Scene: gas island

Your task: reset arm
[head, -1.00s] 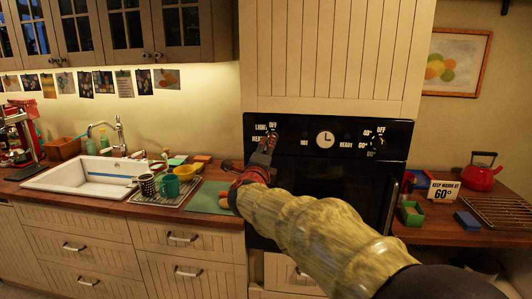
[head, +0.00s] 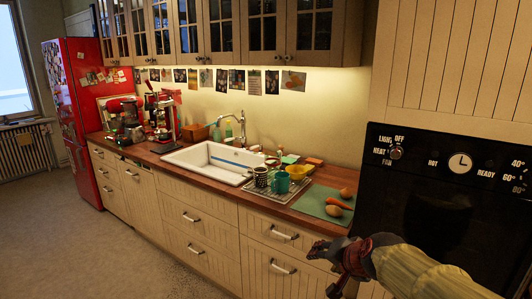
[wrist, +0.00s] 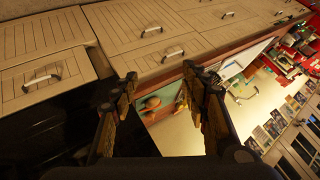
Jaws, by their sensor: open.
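My arm, in a pale yellow-green sleeve, comes in from the lower right of the head view. My gripper (head: 326,268) is low in front of the counter drawers, clear of the oven (head: 438,215) on the right. In the wrist view my gripper (wrist: 155,100) has its two fingers spread apart with nothing between them. The oven's left knob (head: 396,152) stands apart from my gripper. The picture in the wrist view is tilted, with drawers at the top.
A wooden counter (head: 300,212) runs along the wall with a white sink (head: 215,162), a teal mug (head: 281,182), and a green mat (head: 322,203) with brown-orange items on it. A red fridge (head: 85,110) stands at the far left. The floor (head: 85,245) at left is open.

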